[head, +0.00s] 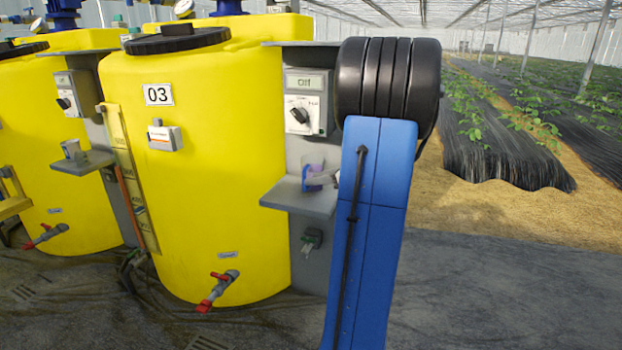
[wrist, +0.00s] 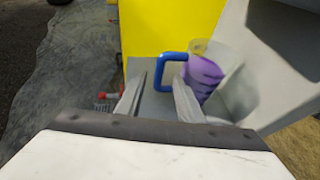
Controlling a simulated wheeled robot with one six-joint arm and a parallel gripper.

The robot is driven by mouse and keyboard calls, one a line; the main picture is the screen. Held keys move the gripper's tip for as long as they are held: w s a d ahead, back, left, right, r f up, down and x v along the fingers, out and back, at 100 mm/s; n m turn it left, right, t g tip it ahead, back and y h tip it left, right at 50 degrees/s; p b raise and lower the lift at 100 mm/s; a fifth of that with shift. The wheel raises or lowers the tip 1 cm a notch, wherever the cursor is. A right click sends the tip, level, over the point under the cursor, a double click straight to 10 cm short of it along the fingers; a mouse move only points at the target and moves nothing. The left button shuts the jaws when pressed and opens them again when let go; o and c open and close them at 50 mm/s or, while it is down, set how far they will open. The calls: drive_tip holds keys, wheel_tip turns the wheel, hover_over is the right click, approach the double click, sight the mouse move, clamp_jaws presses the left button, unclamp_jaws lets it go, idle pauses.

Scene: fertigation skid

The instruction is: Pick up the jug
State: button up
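The jug (head: 314,176) is clear with purple contents and stands on a small grey shelf (head: 301,200) in front of tank 03. In the wrist view the jug (wrist: 202,75) is just beyond my fingertips, with its blue handle (wrist: 163,70) towards the left. My gripper (wrist: 160,78) is open. Its two fingers point at the handle, one tip to each side of it in the picture. I cannot tell whether the handle is between the fingers or still ahead of them. In the head view my blue arm hides the gripper.
The yellow tank 03 (head: 200,190) stands behind and left of the shelf. A red-handled valve (head: 218,290) sticks out low. Open floor lies in front.

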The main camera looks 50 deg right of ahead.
sight(304, 191)
drive_tip(key=shift+x, duration=2.95)
drive_tip(key=shift+a+f, duration=0.1)
clamp_jaws()
